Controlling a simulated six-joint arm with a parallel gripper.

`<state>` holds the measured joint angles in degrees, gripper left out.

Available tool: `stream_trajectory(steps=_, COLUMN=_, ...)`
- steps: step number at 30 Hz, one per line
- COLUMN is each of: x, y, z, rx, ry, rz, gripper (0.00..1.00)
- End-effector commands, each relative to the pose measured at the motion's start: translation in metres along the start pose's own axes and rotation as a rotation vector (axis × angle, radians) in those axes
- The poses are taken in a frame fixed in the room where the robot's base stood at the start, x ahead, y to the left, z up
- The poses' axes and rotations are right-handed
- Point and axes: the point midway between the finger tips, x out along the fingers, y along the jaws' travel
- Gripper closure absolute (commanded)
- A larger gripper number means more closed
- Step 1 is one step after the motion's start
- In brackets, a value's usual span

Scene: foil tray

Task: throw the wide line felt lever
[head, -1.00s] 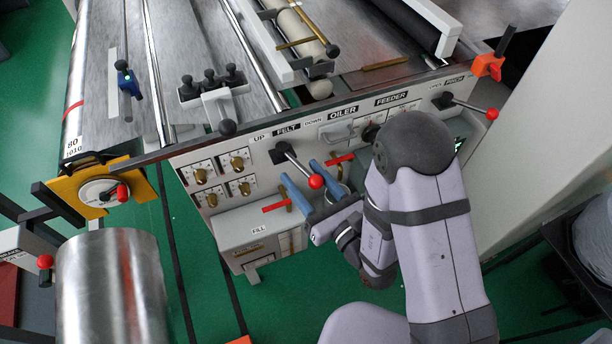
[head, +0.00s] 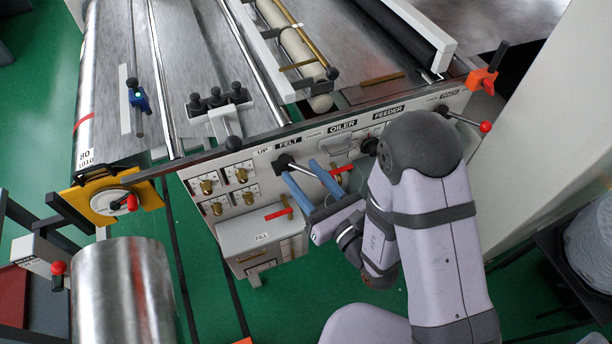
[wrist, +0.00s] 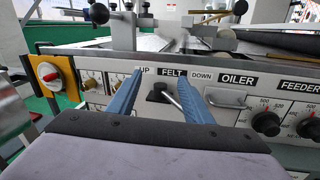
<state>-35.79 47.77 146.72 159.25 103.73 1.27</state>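The felt lever (head: 300,167) sticks out of the grey control panel (head: 232,226) below the UP, FELT and DOWN labels, from a dark pivot. Its bare rod slants down to the right in the head view, and its red knob is hidden behind my gripper. My gripper (head: 300,169) is open, with its two blue fingers pointing at the panel. In the wrist view, the lever's pivot and rod (wrist: 171,97) show between the spread fingers (wrist: 158,72). I cannot tell whether either finger touches the lever.
Another red-knobbed lever (head: 468,121) stands at the panel's right end. Brass knobs (head: 207,187) are left of the felt lever, and a red-handled valve (head: 279,213) is below it. A metal handle (wrist: 228,100) and dark dials (wrist: 266,123) lie to the right.

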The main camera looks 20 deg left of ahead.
Motion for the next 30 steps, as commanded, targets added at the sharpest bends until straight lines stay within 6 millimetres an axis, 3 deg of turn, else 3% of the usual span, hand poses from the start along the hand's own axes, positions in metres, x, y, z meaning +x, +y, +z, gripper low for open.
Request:
stream_trajectory(steps=1, x=0.000, y=0.001, z=0.014, rx=0.000, ry=0.000, rz=-0.002, gripper=0.54)
stream_trajectory(steps=3, x=0.000, y=0.001, z=0.022, rx=0.000, ry=0.000, rz=-0.002, gripper=0.54)
stream_trajectory(steps=10, x=0.000, y=0.003, z=0.042, rx=0.000, ry=0.000, rz=-0.003, gripper=0.54)
stream_trajectory(steps=30, x=0.000, y=0.003, z=0.046, rx=0.001, ry=0.001, rz=-0.002, gripper=0.54)
